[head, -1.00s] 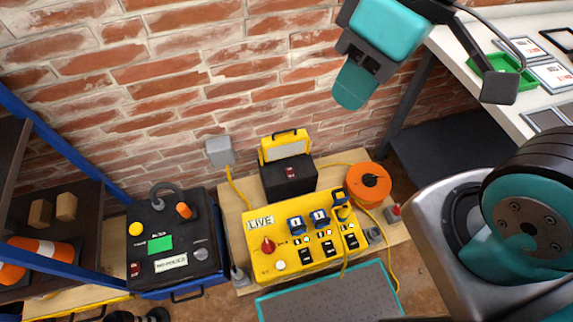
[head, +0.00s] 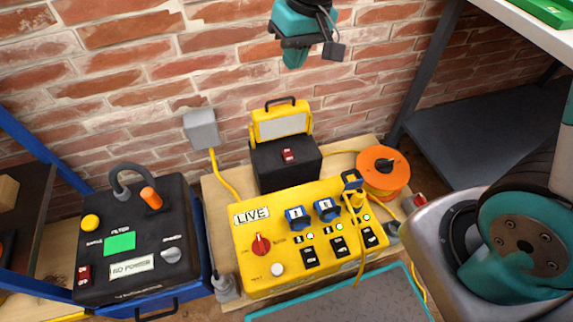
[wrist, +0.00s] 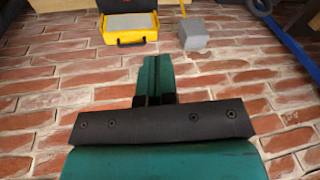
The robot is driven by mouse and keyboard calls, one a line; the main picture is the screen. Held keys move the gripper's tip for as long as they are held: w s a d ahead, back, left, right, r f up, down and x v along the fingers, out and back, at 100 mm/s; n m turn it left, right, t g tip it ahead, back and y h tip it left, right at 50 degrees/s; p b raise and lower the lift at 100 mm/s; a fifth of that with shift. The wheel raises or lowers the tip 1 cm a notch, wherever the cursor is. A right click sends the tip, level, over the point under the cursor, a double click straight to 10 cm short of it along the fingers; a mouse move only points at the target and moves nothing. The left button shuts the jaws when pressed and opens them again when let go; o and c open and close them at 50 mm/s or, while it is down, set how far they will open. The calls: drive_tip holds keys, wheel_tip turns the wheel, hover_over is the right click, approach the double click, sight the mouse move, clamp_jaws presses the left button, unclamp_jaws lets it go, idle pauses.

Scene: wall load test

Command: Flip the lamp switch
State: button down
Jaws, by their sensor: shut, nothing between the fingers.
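The lamp is a yellow-framed unit with a pale panel (head: 281,125), standing on a black box (head: 275,172) against the brick wall. A red switch (head: 288,155) sits on the black box's face, below the panel. My gripper (head: 295,60) is shut and empty, above the lamp in the head view and apart from it. In the wrist view my gripper's fingers (wrist: 154,72) are together in front of bare brick. The lamp (wrist: 130,28) shows beyond them at the upper left there; its switch is not clear in that view.
A yellow panel marked LIVE (head: 255,215) with a red knob and plugs lies in front. An orange cable reel (head: 383,168) stands to the right, a grey wall box (head: 201,128) to the left. A black power box (head: 135,240) is at far left. A white worktop (head: 530,22) is upper right.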

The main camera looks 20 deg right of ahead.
sight(287, 150)
drive_tip(key=w+d+f+m+b, duration=0.1)
drive_tip(key=w+f+b, duration=0.3)
drive_tip(key=f, duration=0.5)
drive_tip(key=w+d+f+h+b, duration=0.1)
drive_tip(key=w+f+b, duration=0.3)
drive_tip(key=f, duration=0.6)
drive_tip(key=w+d+f+m+h+b, duration=0.1)
drive_tip(key=w+f+b, duration=0.2)
drive_tip(key=f+b, duration=0.3)
wheel_tip(287, 150, down, 4)
drive_tip(key=shift+w+d+f+m+t+b, duration=0.15)
drive_tip(key=shift+w+m+t+b, duration=0.15)
drive_tip(key=shift+w+b, duration=0.1)
drive_tip(key=w+f+b, duration=0.1)
drive_tip(key=f+b, duration=0.1)
drive_tip(key=f, duration=0.2)
drive_tip(key=f+b, duration=0.3)
drive_tip(key=f, duration=0.2)
drive_tip(key=w+f+b, duration=0.1)
drive_tip(key=f+b, duration=0.2)
drive_tip(key=f, duration=0.1)
drive_tip(key=shift+w+f, duration=0.3)
drive_tip(key=shift+f, duration=0.05)
